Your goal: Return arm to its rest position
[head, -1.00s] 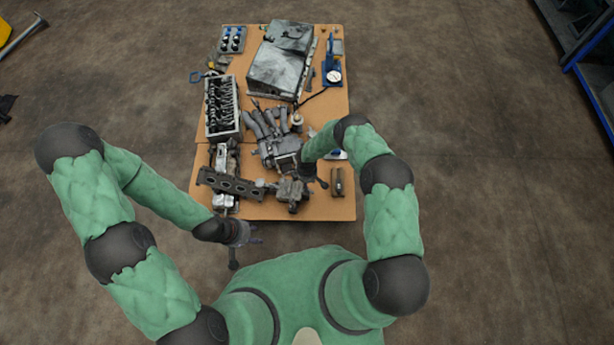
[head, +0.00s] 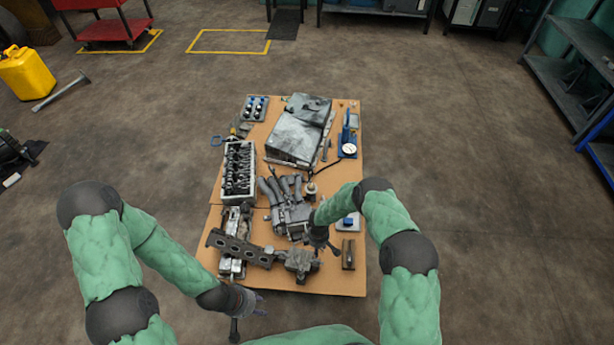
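My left arm comes in from the left, bent at the elbow. My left gripper (head: 258,303) hangs just off the near left edge of the table, clear of the parts; its fingers are too small to read. My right arm reaches in from the right over the near part of the table. My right gripper (head: 328,246) points down beside the dark engine part with pipes (head: 290,215); its fingers are small and dark, and I cannot tell whether they hold anything.
The brown table (head: 340,283) carries a cylinder head (head: 239,170), a grey metal box (head: 300,131), a blue gauge stand (head: 348,146) and a long bracket (head: 240,249). A yellow canister (head: 26,74) and a red cart (head: 112,27) stand at the back left. Floor beside the table is clear.

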